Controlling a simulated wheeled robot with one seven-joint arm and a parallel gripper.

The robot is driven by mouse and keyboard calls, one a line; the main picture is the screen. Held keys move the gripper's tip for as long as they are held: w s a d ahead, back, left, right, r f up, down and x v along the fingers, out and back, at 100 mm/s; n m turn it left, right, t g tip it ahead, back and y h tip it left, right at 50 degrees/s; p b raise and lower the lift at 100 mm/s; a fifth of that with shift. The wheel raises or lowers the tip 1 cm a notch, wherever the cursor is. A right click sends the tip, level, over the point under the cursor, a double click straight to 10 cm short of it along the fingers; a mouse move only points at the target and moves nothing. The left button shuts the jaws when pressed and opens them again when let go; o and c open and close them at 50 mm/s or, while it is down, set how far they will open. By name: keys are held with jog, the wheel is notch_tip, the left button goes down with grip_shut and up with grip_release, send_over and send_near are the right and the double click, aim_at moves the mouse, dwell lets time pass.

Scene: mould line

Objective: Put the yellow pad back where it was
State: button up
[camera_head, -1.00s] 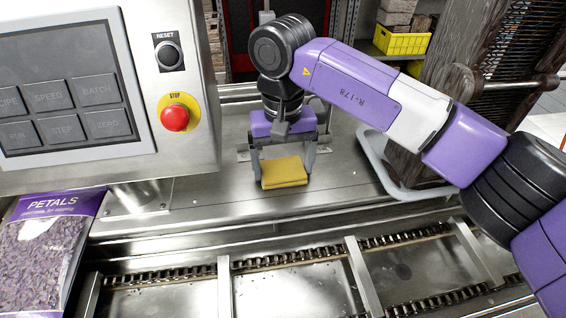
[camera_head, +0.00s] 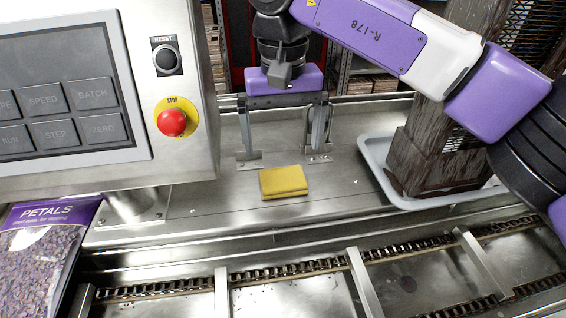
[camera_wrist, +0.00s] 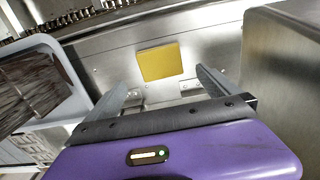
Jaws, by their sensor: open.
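The yellow pad (camera_head: 283,182) lies flat on the steel ledge (camera_head: 335,205) behind the conveyor channel. My gripper (camera_head: 284,150) is open and empty, raised above and a little behind the pad, apart from it. In the wrist view the pad (camera_wrist: 160,62) lies beyond the spread fingers (camera_wrist: 165,85), with nothing between them.
A control panel with a red stop button (camera_head: 172,122) stands at left. A bag of petals (camera_head: 42,250) lies at front left. A grey tray (camera_head: 375,170) holding a dark brown block (camera_head: 440,160) is at right. Conveyor chains and crossbars (camera_head: 362,282) run along the front.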

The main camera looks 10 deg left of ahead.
notch_tip(320, 180, up, 3)
jog(key=shift+r, duration=0.1)
dwell(0.4)
